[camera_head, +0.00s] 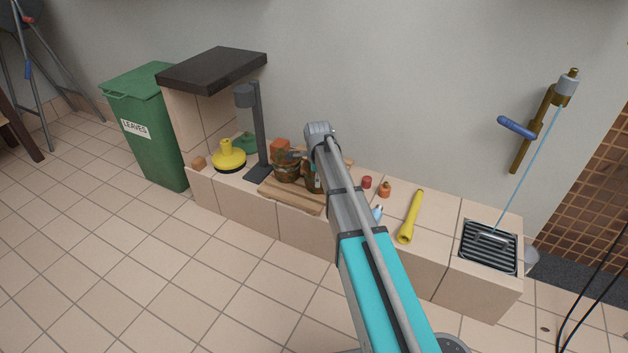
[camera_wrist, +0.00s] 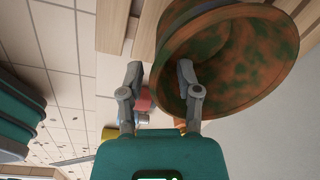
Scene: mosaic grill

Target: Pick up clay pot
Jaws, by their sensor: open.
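The clay pot (camera_head: 287,172) is mottled brown and green and stands on a wooden board (camera_head: 292,200) on the tiled counter. In the wrist view the pot (camera_wrist: 235,60) fills the upper right, its wide round mouth facing the camera. My gripper (camera_wrist: 160,70) is open, its two fingers apart. The pot's left rim lies between the fingers in that picture. The right finger overlaps the pot's mouth, the left finger is outside it. I cannot tell whether either finger touches the pot. In the head view my arm hides most of the gripper beside the pot.
A dark lamp-like stand (camera_head: 257,130) and a yellow object (camera_head: 229,156) are left of the pot. A red item (camera_head: 367,182), orange item (camera_head: 385,189) and yellow tube (camera_head: 411,217) lie right. A drain grate (camera_head: 488,247) is far right.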

